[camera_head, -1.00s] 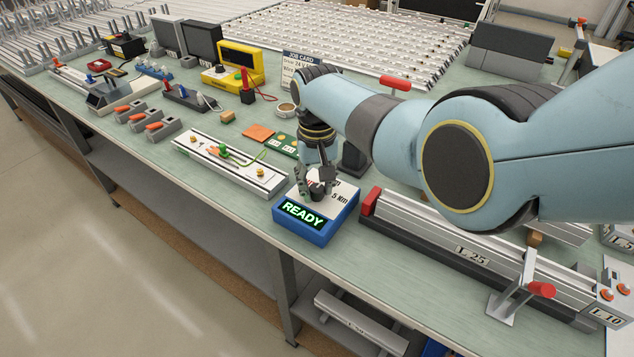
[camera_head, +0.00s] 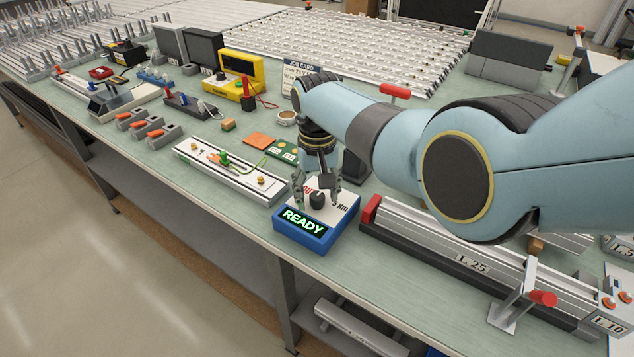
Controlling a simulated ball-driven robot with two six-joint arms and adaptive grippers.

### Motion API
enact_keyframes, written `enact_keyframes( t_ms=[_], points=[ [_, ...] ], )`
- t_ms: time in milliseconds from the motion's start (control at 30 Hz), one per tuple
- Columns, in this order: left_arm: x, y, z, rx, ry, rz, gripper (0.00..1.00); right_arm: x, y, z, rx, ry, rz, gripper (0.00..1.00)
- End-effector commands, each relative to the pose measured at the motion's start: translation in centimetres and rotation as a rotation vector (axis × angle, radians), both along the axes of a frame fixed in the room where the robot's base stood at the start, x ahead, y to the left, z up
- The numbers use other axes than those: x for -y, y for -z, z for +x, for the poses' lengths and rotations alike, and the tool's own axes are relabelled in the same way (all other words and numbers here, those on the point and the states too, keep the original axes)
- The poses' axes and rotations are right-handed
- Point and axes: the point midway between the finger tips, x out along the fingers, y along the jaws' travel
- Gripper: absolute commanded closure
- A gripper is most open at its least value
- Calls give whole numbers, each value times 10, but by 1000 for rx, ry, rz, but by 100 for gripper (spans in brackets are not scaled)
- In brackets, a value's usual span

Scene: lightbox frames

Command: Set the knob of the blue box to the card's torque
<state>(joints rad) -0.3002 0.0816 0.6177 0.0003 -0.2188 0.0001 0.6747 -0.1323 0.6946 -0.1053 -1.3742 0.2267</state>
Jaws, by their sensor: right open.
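The blue box (camera_head: 307,238) stands near the front edge of the bench, its display lit with READY. Its white sloped top carries a dark round knob (camera_head: 317,200) and a "5 Nm" mark at the right; other marks are partly hidden. My right gripper (camera_head: 317,196) is open above the box, its fingers apart on either side of the knob, pointing down; contact cannot be told. The job card (camera_head: 298,72) stands behind my right arm, partly covered, its print too small to read surely. My left gripper is not in view.
A long rail fixture (camera_head: 470,262) marked L 25 lies right of the box. A white fixture with a green part (camera_head: 232,169) lies to the left. An orange plate (camera_head: 259,140) and a green board (camera_head: 284,151) lie behind. Bare bench shows left of the box.

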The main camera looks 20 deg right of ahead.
Motion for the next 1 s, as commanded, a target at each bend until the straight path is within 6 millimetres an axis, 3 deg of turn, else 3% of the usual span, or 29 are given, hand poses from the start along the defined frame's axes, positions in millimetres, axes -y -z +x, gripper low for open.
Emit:
enact_keyframes(
  t_ms=[167, 400, 600, 1000],
  points=[
    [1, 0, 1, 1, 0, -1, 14, -1, -19, 1, 4, 0, 1, 46],
    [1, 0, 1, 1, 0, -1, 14, -1, -73, 1, 5, 0, 0, 46],
    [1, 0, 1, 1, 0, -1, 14, 0, -106, 1, 2, 0, 0, 46],
    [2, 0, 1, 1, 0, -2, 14, 0, -118, 0, 0, 0, 0, 46]
  ],
)
